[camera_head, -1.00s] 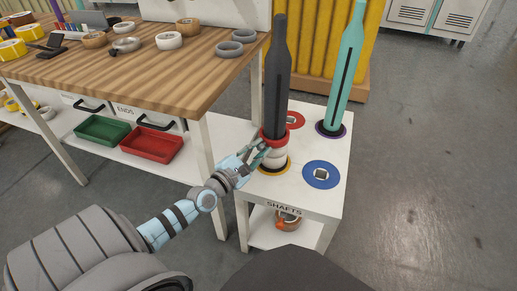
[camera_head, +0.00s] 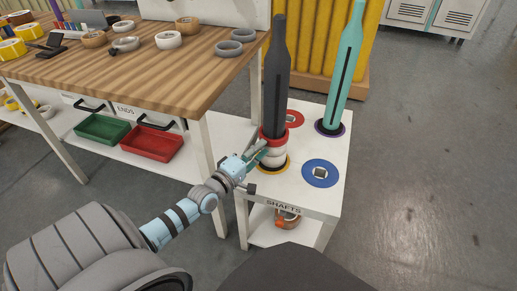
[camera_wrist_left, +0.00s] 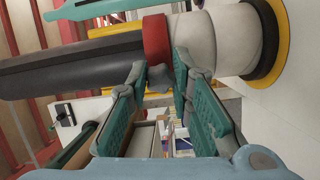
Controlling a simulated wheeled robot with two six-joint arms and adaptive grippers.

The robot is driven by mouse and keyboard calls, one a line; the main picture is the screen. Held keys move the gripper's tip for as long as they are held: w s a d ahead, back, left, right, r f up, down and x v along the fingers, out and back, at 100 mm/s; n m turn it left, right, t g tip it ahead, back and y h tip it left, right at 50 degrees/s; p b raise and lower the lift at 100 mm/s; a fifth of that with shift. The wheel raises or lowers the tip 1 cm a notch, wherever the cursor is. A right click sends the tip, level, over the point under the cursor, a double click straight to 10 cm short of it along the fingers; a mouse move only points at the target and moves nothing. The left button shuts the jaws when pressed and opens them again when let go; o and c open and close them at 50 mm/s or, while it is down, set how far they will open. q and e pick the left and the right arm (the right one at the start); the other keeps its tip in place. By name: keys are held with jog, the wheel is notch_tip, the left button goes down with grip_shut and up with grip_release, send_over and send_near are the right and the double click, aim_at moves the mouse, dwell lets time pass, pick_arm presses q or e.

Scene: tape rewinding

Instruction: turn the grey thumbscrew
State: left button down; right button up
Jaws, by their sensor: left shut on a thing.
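The grey thumbscrew (camera_wrist_left: 160,77) sticks out of a red collar (camera_wrist_left: 156,42) on the dark grey shaft (camera_wrist_left: 80,65) in the left wrist view. In the head view the shaft (camera_head: 276,70) stands upright, with the red collar (camera_head: 272,132) above white rolls (camera_head: 272,157); the thumbscrew is too small to make out there. My left gripper (camera_head: 259,154) reaches the shaft from the left at collar height. In the wrist view its green-padded fingers (camera_wrist_left: 160,74) lie on both sides of the thumbscrew, shut on it. My right gripper is not in view.
The white shaft stand (camera_head: 328,205) has a blue-ringed socket (camera_head: 321,173) and a red-ringed socket (camera_head: 294,119). A teal shaft (camera_head: 345,70) stands at the back right. A wooden table (camera_head: 130,75) with rolls stands to the left. Open floor lies to the right.

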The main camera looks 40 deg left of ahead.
pick_arm(q)
jog(key=m+p, duration=0.2)
jog(key=m, duration=0.5)
jog(key=m+p, duration=0.2)
jog(key=m, duration=0.6)
jog(key=shift+a+f, duration=0.15)
jog(key=shift+a, duration=0.05)
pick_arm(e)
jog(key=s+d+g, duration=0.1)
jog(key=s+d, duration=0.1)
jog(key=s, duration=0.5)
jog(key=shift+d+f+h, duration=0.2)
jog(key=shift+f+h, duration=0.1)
pick_arm(q)
jog(key=shift+m+p, duration=0.3)
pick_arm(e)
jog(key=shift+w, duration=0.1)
pick_arm(q)
jog(key=c, duration=1.6)
grip_release()
jog(key=shift+o, duration=0.9)
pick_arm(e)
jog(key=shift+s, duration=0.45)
